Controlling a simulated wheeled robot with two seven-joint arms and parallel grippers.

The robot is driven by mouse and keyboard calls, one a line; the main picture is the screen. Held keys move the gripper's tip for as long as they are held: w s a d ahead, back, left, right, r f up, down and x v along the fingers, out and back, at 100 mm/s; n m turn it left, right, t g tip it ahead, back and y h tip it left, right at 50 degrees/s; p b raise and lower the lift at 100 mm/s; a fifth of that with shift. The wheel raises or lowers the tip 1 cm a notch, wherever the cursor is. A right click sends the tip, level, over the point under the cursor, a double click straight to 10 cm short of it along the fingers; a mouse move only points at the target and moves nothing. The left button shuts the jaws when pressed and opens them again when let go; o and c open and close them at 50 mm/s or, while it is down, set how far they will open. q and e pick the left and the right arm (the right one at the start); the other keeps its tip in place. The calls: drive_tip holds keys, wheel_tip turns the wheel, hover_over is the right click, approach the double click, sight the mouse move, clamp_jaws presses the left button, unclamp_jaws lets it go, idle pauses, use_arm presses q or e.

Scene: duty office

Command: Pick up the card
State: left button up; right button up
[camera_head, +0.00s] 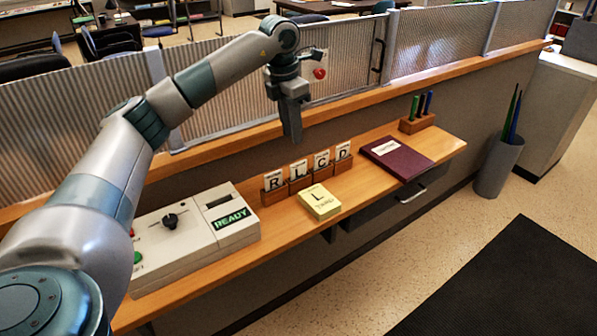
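Several white cards lettered R (274,181), L (299,170), C (322,160) and D (343,151) stand upright in a wooden rack (285,192) on the narrow wooden shelf. In front of the rack lies a yellow pad (320,203) with a large L and smaller writing below it. My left gripper (293,138) hangs pointing down above and behind the rack, apart from the cards. Its fingers look close together, but I cannot tell whether they are open. My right gripper is not in view.
A machine (195,232) with a knob, buttons and a green READY sign stands on the shelf's left. A maroon book (397,158) and a pen holder (416,123) are on the right. A corrugated partition (340,60) rises behind. A bin (497,168) stands on the floor.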

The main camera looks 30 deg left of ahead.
use_arm(q)
drive_tip(key=p, duration=0.2)
hover_over(299, 162)
drive_tip(key=s, duration=0.1)
drive_tip(key=f, duration=0.5)
drive_tip(key=shift+s+a+f, duration=0.15)
drive_tip(key=shift+a+f, duration=0.15)
drive_tip(key=shift+a, duration=0.05)
drive_tip(key=shift+f, duration=0.7)
drive_tip(key=shift+w+d+f+p, duration=0.1)
drive_tip(key=shift+w+f+p, duration=0.15)
drive_tip(key=shift+f+p, duration=0.4)
drive_tip(key=f+p, duration=0.2)
drive_tip(key=shift+w+d+f, duration=0.15)
drive_tip(key=shift+w+f, duration=0.15)
drive_tip(key=shift+f, duration=0.05)
drive_tip(key=shift+w+f, duration=0.1)
drive_tip(key=shift+f, duration=0.45)
